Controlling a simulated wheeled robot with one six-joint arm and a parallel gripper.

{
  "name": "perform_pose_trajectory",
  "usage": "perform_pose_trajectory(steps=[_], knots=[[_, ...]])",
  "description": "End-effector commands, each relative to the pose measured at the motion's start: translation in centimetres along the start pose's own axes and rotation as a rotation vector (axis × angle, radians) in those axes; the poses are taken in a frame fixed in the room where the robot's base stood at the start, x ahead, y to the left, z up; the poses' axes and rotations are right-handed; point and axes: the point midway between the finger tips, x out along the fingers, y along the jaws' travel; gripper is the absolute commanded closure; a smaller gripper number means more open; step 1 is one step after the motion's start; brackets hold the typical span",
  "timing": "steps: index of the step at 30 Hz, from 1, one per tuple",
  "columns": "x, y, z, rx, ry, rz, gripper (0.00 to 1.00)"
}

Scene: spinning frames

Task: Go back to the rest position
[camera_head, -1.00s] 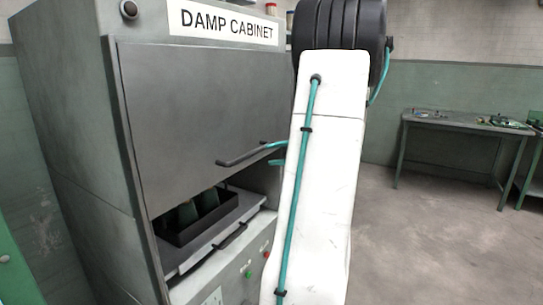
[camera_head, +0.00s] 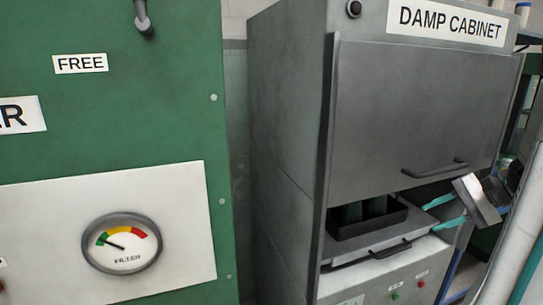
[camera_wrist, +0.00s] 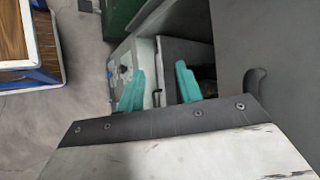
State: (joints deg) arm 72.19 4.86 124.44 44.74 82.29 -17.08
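My gripper (camera_head: 441,211) is at the right of the head view, beside the front of the grey damp cabinet (camera_head: 290,130). Its two teal fingers are apart, with nothing held between them. They point left, below the black door handle (camera_head: 435,168). The wrist view also shows the open gripper (camera_wrist: 160,88). The cabinet door (camera_head: 415,115) is partly raised, leaving a gap at its lower edge. Inside, a black tray (camera_head: 360,228) holds dark upright pieces, partly hidden by the door.
A green machine (camera_head: 140,120) with a filter gauge (camera_head: 122,243) stands at left, close to the cabinet. Shelving with a blue post (camera_head: 455,272) stands behind my arm. In the wrist view, a wood-topped, blue-framed unit (camera_wrist: 30,35) is at upper left, with bare floor beside it.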

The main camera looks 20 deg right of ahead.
Motion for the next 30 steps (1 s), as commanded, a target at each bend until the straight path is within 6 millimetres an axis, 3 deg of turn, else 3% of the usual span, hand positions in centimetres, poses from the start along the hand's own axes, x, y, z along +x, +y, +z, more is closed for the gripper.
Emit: perform_pose_trajectory(steps=[6, 15, 22, 30], knots=[[5.4, -0.4, 8.2, -0.154, -0.068, 0.354, 0.64], [9.1, 1.2, 18.2, -0.557, -0.050, 0.767, 0.64], [10.1, 2.2, 23.6, -0.940, -0.016, 0.907, 0.64], [11.0, 1.9, 28.2, -1.224, -0.036, 0.877, 0.64]])
